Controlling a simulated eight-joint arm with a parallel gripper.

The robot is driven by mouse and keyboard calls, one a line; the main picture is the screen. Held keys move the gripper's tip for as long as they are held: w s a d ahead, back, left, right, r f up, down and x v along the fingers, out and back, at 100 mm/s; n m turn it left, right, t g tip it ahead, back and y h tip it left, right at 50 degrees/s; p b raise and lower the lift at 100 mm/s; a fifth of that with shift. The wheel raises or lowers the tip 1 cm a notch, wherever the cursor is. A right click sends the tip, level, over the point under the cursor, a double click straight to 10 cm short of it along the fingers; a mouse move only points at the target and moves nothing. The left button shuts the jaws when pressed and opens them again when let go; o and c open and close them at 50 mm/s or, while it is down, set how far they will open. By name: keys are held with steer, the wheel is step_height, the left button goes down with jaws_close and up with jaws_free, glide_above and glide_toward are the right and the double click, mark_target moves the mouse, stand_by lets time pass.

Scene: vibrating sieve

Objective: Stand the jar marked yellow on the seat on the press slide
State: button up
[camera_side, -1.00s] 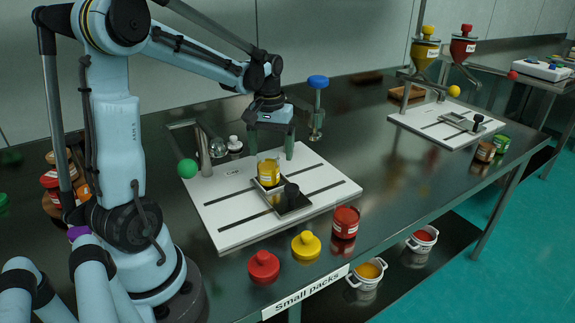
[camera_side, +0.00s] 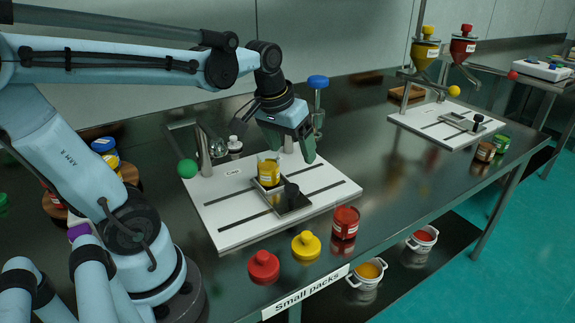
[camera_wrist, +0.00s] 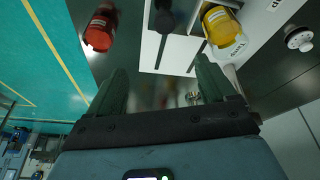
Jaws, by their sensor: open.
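The slide has a black knob (camera_side: 291,192) in front of the jar. My gripper (camera_side: 293,154) is open and empty, tilted, above and to the right of the jar. In the wrist view the yellow jar (camera_wrist: 222,27) lies beyond the finger on the right, outside the space between the fingers.
A red jar (camera_side: 345,222), yellow lid (camera_side: 305,245) and red lid (camera_side: 263,266) sit along the front. Bare table lies right of the board.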

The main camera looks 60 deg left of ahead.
steer(key=s+d+f+m+t, duration=0.1)
steer(key=d+m, duration=0.1)
steer(key=d, duration=0.2)
steer(key=s+d+f+m+t+h, duration=0.1)
steer(key=d+m+t, duration=0.1)
steer(key=d, duration=0.2)
steer(key=shift+s+f+t, duration=0.25)
steer(key=shift+s+t, duration=0.05)
steer(key=shift+s, duration=0.1)
steer(key=shift+o, duration=0.2)
steer(key=shift+a, duration=0.1)
steer(key=n+g, duration=0.2)
steer(key=g, duration=0.5)
glide_toward(268, 161)
steer(key=w+a, duration=0.2)
steer(key=a, duration=0.1)
steer(key=shift+s+d+f, duration=0.1)
steer(key=shift+f, duration=1.85)
steer(key=shift+s+d+f, duration=0.1)
steer(key=shift+d+f, duration=0.05)
steer(key=shift+f, duration=1.8)
steer(key=shift+s+d+f, duration=0.1)
steer(key=shift+f, duration=1.85)
steer(key=c, duration=1.2)
steer(key=shift+r, duration=0.15)
